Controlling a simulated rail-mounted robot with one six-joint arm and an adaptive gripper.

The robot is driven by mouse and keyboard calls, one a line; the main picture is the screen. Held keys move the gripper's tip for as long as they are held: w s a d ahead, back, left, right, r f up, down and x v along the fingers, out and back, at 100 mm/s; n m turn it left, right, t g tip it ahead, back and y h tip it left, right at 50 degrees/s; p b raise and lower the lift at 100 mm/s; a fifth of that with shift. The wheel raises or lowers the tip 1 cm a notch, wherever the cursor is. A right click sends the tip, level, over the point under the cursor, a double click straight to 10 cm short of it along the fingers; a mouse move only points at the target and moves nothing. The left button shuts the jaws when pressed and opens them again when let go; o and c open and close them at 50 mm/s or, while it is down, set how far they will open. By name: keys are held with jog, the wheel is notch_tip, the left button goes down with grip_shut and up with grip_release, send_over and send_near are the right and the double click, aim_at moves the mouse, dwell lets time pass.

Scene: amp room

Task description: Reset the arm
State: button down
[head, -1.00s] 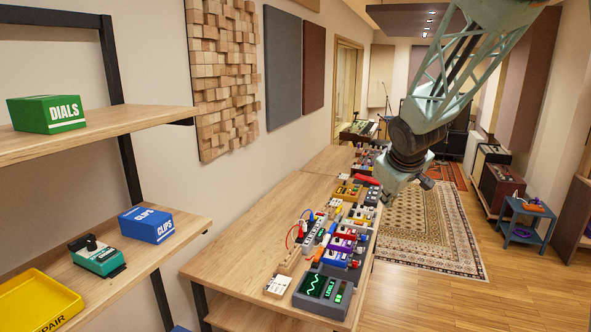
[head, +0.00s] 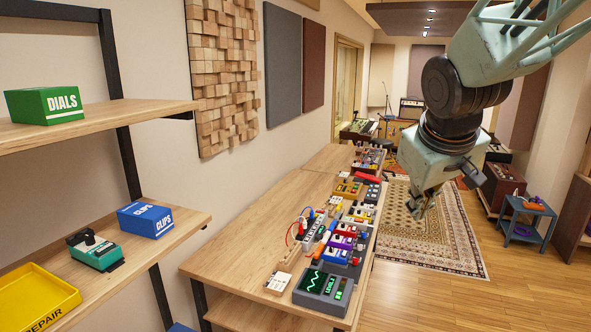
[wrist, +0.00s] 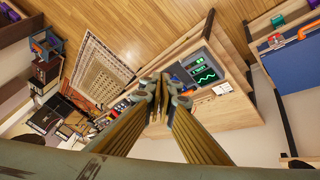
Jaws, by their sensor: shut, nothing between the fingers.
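My gripper (head: 419,204) hangs at the right of the head view, pointing down in the air over the rug side of the workbench. It is shut and empty. In the wrist view the two fingers of my gripper (wrist: 158,98) meet at the middle of the picture. The bench (head: 228,262) lies to its left in the head view, and nothing touches the gripper.
Effect pedals (head: 340,243) and a grey screen unit (head: 322,287) line the bench edge. Open floor (head: 440,300) lies at right.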

jog(key=s+a+f+m+g+y+b, duration=0.1)
jog(key=s+a, duration=0.2)
jog(key=s, duration=1.4)
jog(key=s+a+f+m+g+b, duration=0.1)
jog(key=s+a+f+m, duration=0.1)
jog(key=s, duration=1.5)
jog(key=shift+a+y, duration=0.4)
jog(key=shift+a, duration=0.2)
jog(key=shift+f, duration=0.1)
